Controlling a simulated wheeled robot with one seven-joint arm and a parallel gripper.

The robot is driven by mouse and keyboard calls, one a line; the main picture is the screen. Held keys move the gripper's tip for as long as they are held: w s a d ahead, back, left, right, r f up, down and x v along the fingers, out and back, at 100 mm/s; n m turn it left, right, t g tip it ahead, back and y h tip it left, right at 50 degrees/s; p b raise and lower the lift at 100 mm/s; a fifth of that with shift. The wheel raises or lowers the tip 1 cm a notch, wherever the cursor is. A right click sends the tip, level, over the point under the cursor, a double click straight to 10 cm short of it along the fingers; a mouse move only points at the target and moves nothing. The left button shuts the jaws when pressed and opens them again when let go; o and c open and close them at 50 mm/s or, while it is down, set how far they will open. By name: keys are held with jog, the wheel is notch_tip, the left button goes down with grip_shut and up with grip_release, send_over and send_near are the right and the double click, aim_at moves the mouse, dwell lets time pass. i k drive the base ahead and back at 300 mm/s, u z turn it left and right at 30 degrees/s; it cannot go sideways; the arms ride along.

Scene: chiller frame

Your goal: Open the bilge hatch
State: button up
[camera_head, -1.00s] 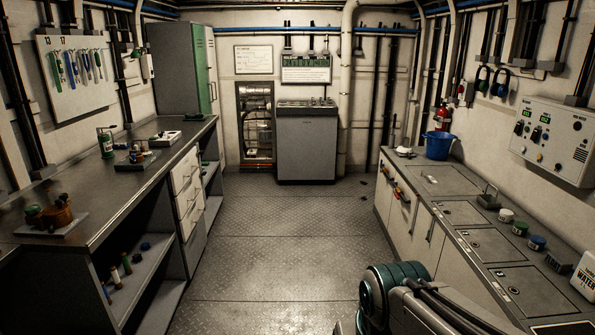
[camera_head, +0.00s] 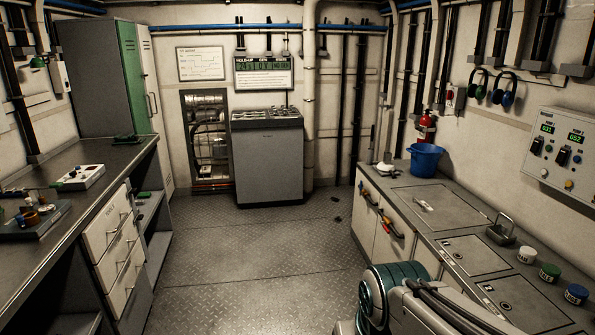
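Several flat grey panels are set in the right counter top (camera_head: 388,172), and I cannot read a label that marks one as the bilge hatch. The far panel (camera_head: 447,205) lies flat and has a small light-coloured piece on it. A nearer panel (camera_head: 478,262) has a small recessed fitting on its left side and lies flat. No open hatch shows in the floor (camera_head: 250,262). My arm's teal and white links show at the bottom right; my gripper is out of view.
A blue bucket (camera_head: 425,160), a grey padlock-shaped object (camera_head: 501,230) and several lidded jars (camera_head: 550,272) stand on the right counter. The left bench (camera_head: 100,160) with drawers borders the aisle.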

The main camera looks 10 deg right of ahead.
aim_at(441, 209)
jog(key=z, duration=0.2)
jog(key=i, duration=1.55)
jog(key=z, duration=0.3)
jog(key=i, duration=1.6)
jog(key=z, duration=0.15)
